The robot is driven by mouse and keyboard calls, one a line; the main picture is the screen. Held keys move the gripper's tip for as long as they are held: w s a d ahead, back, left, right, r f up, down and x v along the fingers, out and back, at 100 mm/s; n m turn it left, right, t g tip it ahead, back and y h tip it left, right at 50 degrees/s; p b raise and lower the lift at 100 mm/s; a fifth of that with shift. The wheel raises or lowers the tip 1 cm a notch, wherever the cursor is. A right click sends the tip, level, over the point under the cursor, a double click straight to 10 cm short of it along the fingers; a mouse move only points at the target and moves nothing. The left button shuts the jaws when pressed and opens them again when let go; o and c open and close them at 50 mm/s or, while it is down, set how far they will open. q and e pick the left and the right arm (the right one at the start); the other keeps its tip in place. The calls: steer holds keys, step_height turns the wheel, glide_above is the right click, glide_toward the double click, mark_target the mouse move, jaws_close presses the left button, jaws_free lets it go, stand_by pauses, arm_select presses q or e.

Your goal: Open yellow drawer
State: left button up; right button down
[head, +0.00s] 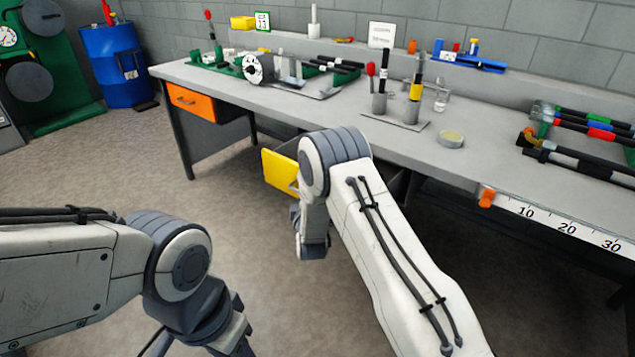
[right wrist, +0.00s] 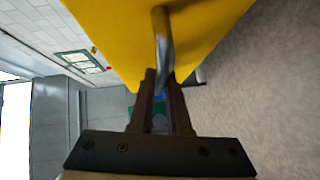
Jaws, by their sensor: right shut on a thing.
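The yellow drawer (head: 279,173) is under the workbench, partly hidden behind my right arm. Its front stands out from the bench, so it looks pulled out to some extent; how far is hidden. In the right wrist view the yellow front (right wrist: 120,35) fills the top, with a grey bar handle (right wrist: 163,45) on it. My right gripper (right wrist: 163,78) is shut on this handle. In the head view its fingers are hidden behind the arm. My left arm is at the lower left, away from the drawer, with its gripper fingers out of view.
The grey workbench (head: 330,112) carries tools, stands and a small round dish (head: 451,139). An orange drawer (head: 192,101) at its left end is closed. A blue barrel (head: 112,65) and green machine stand at the back left. The floor (head: 235,220) before the drawer is clear.

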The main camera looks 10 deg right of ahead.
steer(key=s+a, duration=0.5)
steer(key=a, duration=0.1)
steer(key=shift+p, duration=0.35)
steer(key=shift+a+f, duration=0.1)
steer(key=c, duration=0.9)
jaws_free()
steer(key=s, duration=0.3)
steer(key=s+r, duration=0.1)
steer(key=s, duration=0.3)
steer(key=s+a, duration=0.1)
steer(key=s, duration=0.2)
steer(key=shift+s+a+r+p, duration=0.1)
steer(key=shift+s+r+p, duration=0.05)
steer(key=shift+r+p, duration=0.2)
